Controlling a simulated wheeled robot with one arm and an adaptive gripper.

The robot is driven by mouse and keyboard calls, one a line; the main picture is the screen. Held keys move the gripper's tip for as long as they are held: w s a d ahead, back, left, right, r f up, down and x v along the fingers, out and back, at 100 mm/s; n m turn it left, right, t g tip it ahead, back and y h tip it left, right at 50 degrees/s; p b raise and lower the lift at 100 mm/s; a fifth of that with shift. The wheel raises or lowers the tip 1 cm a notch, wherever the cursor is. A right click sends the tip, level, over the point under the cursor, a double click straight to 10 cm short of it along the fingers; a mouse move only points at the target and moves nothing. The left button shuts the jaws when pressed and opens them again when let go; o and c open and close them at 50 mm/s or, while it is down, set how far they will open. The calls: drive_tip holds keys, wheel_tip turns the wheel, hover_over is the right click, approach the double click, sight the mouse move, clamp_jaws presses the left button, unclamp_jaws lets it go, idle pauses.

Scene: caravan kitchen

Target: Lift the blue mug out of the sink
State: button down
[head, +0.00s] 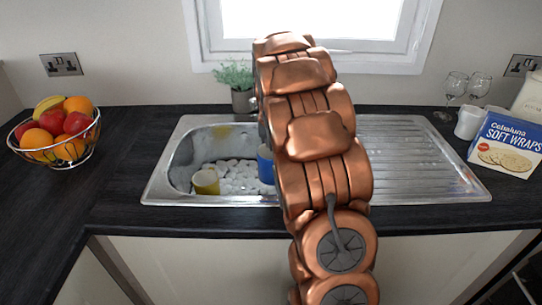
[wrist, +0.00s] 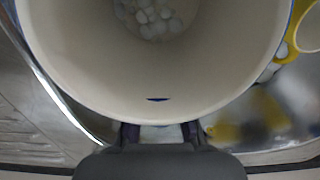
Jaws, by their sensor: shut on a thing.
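The blue mug (head: 265,165) shows in the head view over the sink basin, its right side hidden behind my arm. In the wrist view the mug's pale inside (wrist: 150,65) fills most of the picture, with a thin blue edge outside. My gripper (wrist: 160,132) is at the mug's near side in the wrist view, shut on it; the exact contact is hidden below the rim. In the head view my arm hides the gripper. The steel sink (head: 178,165) has white pebbles on its floor. I cannot tell whether the mug touches them.
A yellow mug (head: 206,182) stands in the sink to the left of the blue mug. The ribbed drainer (head: 400,160) is clear. A plant (head: 237,85) stands behind.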

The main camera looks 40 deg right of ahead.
sight(265, 160)
drive_tip(key=shift+r+p, duration=4.15)
drive_tip(key=shift+r, duration=0.25)
drive_tip(key=shift+s+a+b, duration=0.4)
drive_tip(key=shift+s+b, duration=0.05)
drive_tip(key=shift+s, duration=0.1)
drive_tip(key=shift+s+a+r, duration=0.1)
drive_tip(key=shift+s+a, duration=0.4)
drive_tip(key=shift+s, duration=0.15)
drive_tip(key=shift+a, duration=0.1)
